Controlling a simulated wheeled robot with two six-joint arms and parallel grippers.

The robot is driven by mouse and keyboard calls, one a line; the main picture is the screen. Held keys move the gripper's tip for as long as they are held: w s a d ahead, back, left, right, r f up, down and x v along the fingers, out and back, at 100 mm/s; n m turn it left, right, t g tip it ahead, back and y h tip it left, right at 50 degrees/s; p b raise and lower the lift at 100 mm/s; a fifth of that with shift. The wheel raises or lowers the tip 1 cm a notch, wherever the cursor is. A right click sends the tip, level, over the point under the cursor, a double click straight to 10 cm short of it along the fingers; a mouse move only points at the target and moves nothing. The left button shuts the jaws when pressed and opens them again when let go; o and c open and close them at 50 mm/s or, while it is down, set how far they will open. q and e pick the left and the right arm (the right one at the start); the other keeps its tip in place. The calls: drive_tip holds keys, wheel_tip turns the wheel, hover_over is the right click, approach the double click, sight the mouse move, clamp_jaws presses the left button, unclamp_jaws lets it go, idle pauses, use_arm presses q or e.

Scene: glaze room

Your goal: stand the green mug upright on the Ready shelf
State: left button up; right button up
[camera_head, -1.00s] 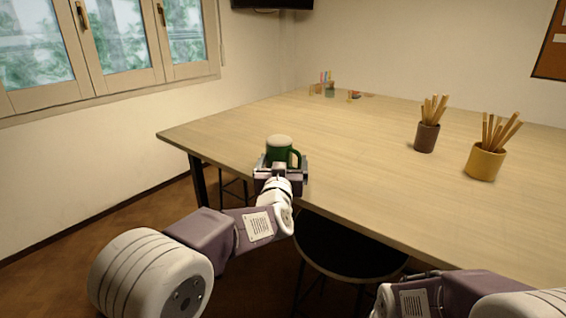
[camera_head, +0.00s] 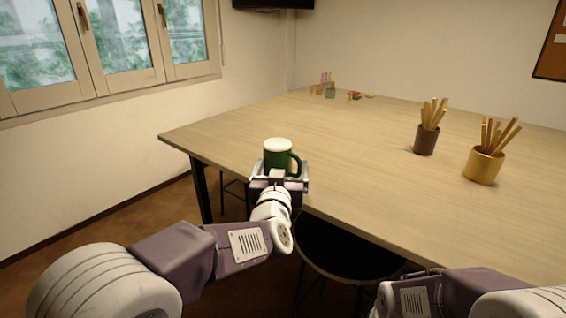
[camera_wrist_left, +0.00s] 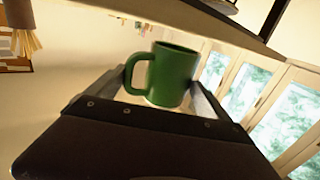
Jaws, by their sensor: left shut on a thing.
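The green mug (camera_head: 277,157) has a pale top and a handle on its right side in the head view. My left gripper (camera_head: 279,172) is shut on it, near the table's left front edge. The left wrist view shows the mug (camera_wrist_left: 172,75) between the two fingers of my left gripper (camera_wrist_left: 160,100). The gripper hides the mug's lower part in the head view, so I cannot tell whether it touches the table. My right arm shows at the bottom right, with its gripper out of view. No Ready shelf shows.
The long wooden table (camera_head: 350,170) is mostly clear in the middle. A brown cup (camera_head: 426,140) and a yellow cup (camera_head: 484,166) of sticks stand at right. Small items (camera_head: 329,88) sit at the far end. A dark stool (camera_head: 345,250) is at the front edge.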

use_arm(q)
drive_tip(key=s, duration=0.8)
drive_tip(key=shift+s+a+p, duration=0.2)
drive_tip(key=shift+a+p, duration=0.05)
drive_tip(key=shift+p, duration=0.15)
drive_tip(key=w, duration=1.4)
drive_tip(key=shift+d, duration=0.4)
drive_tip(key=shift+s, duration=0.1)
